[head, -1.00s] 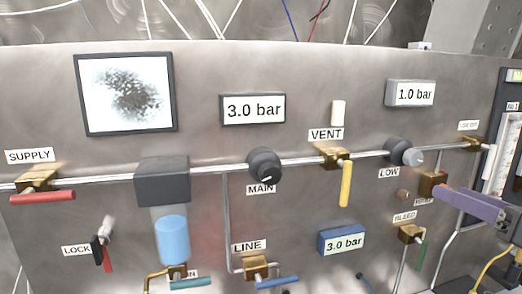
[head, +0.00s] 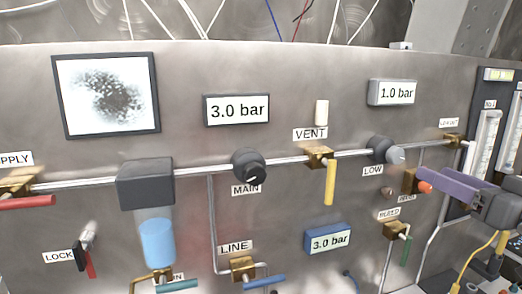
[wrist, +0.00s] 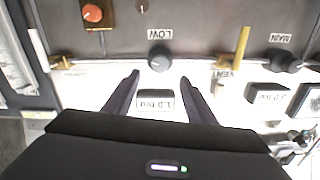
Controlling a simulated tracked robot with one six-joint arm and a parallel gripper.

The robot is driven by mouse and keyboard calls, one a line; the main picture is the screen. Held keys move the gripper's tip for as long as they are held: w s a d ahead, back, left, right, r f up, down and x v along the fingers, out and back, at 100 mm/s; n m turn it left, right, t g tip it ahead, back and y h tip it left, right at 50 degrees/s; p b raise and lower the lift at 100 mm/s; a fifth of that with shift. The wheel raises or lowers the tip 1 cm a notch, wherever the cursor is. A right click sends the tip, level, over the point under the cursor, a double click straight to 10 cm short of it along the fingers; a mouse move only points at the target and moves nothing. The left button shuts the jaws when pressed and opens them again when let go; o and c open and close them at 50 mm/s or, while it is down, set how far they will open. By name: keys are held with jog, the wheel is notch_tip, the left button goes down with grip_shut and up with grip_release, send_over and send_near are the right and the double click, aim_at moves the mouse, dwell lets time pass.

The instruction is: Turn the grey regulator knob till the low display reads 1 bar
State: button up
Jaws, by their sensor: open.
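The grey LOW regulator knob (head: 385,150) sits on the pipe at the right of the panel. It also shows in the wrist view (wrist: 160,58), just beyond the fingertips. The low display (head: 392,92) above it reads 1.0 bar; it appears upside down between my fingers in the wrist view (wrist: 155,103). My gripper (wrist: 160,76) is open and empty, its dark purple fingers spread on either side of the line to the knob, apart from it. In the head view my gripper (head: 424,176) is right of and below the knob.
An orange knob on a brass block (head: 425,187) is close to my gripper. The yellow VENT handle (head: 330,183) and the black MAIN knob (head: 249,166) are to the left. Another grey-framed display (head: 236,110) reads 3.0 bar. A gauge panel (head: 490,140) stands at the right.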

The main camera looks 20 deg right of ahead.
aim_at(399, 158)
jog(key=shift+w+a, duration=0.1)
jog(key=shift+w, duration=5.25)
jog(key=c, duration=1)
